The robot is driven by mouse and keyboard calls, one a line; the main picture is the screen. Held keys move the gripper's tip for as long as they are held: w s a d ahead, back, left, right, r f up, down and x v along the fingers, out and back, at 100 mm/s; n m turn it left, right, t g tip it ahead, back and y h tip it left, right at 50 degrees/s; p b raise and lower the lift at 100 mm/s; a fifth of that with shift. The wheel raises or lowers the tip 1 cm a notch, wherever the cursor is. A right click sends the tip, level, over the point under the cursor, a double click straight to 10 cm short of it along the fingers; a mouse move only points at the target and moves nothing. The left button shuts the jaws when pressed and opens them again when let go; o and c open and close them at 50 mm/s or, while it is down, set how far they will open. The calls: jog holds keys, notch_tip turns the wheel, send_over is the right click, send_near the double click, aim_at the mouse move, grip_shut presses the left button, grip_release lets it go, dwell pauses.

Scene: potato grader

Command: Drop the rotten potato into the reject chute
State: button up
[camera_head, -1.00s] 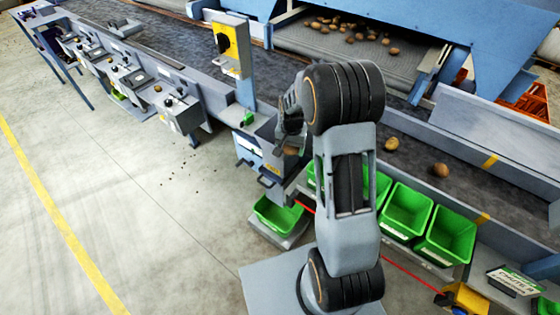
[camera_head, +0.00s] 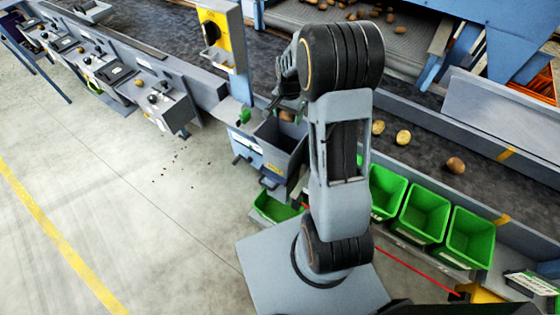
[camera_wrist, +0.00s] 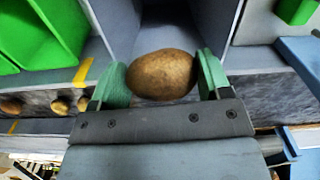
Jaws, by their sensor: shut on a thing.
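My gripper (camera_wrist: 162,78) is shut on a brown potato (camera_wrist: 163,75), held between two green finger pads in the wrist view. A few small dark specks show on its skin. In the head view the potato (camera_head: 287,116) hangs below my gripper, at the far end of the opening of a grey open-topped chute box (camera_head: 263,160) on the belt's near side. In the wrist view, grey chute walls (camera_wrist: 120,25) show around and behind the potato. I cannot tell its exact height above the opening. In the head view my arm hides part of the gripper.
Several green bins (camera_head: 423,213) stand right of my arm, and another green bin (camera_head: 275,207) is low beneath the chute. Loose potatoes (camera_head: 403,137) lie on the dark belt (camera_head: 430,150). A yellow switch post (camera_head: 215,38) stands left of my gripper.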

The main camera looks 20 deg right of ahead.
notch_tip(320, 180, down, 6)
jog(key=b, duration=0.3)
jog(key=shift+r, duration=0.25)
jog(key=o, duration=1)
jog(key=shift+d, duration=0.1)
notch_tip(320, 180, up, 14)
jog(key=shift+f+b, duration=0.1)
jog(key=shift+b, duration=0.75)
